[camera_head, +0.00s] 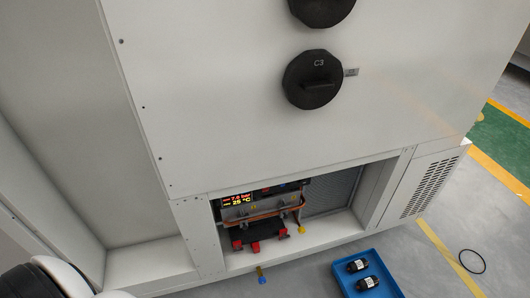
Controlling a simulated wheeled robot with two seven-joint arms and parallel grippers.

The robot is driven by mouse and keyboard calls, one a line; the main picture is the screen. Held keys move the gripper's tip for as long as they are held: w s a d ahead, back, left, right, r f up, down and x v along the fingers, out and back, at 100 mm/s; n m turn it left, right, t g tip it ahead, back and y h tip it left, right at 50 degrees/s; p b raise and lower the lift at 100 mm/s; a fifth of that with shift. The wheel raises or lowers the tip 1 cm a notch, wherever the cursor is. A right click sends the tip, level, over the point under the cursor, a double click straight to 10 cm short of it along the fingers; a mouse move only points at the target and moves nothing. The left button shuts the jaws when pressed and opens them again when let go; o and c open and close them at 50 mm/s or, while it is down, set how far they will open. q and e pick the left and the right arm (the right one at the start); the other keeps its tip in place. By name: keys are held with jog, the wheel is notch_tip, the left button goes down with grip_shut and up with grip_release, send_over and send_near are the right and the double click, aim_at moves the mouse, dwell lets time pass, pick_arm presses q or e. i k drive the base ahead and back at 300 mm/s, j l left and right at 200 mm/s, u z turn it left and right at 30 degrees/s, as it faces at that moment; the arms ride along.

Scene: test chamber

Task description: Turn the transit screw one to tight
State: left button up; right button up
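An open bay low in the white cabinet (250,110) holds a machine unit (262,208) with a lit display (237,198). Small red parts (255,247) sit low at the front of the unit, around a black block. A small yellow part (301,230) is at its right. I cannot tell which part is transit screw one or how tight any screw is; they are too small. Neither of my grippers is in view. Only a white and black part of my own body shows at the bottom left corner.
Black round knobs stick out of the cabinet front, the lower marked C3 (313,80). A blue tray (340,276) with two black cylinders (367,283) lies on the floor, near a small blue and brass piece (261,276). A black ring (472,261) lies at right.

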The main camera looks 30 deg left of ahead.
aim_at(238, 250)
jog(key=k+u, duration=0.1)
jog(key=u, duration=0.9)
jog(key=i+l, duration=0.1)
